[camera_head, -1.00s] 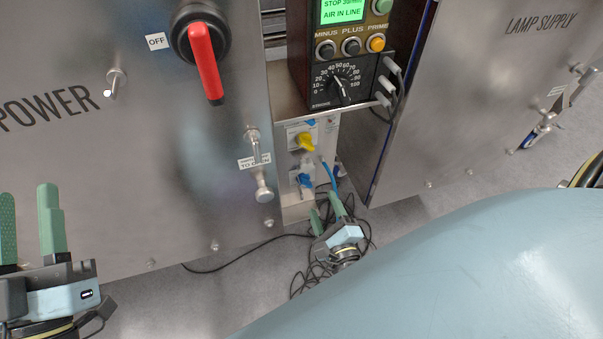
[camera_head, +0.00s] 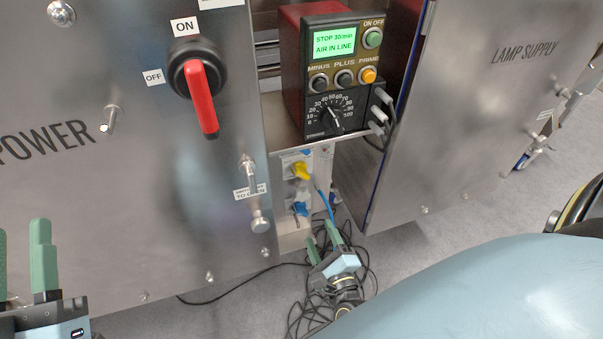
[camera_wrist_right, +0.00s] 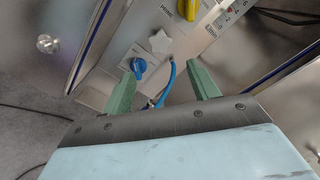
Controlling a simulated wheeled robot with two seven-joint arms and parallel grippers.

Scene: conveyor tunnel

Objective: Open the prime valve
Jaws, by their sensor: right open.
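A small valve panel sits low between the two steel cabinets, under the pump box. My right gripper (camera_head: 322,238) is open and empty just below the blue knob. In the right wrist view, the blue knob (camera_wrist_right: 138,66) lies near the left fingertip, and the yellow knob (camera_wrist_right: 189,9) is at the top, farther away. My left gripper (camera_head: 22,250) is open and empty at the left edge, partly cut off.
The pump box (camera_head: 335,75) reads "STOP 30/min AIR IN LINE". A blue tube (camera_head: 325,203) hangs beside the knobs. The POWER cabinet with a red switch handle (camera_head: 203,100) is left; the LAMP SUPPLY cabinet (camera_head: 480,115) is right. Black cables (camera_head: 300,318) lie on the floor.

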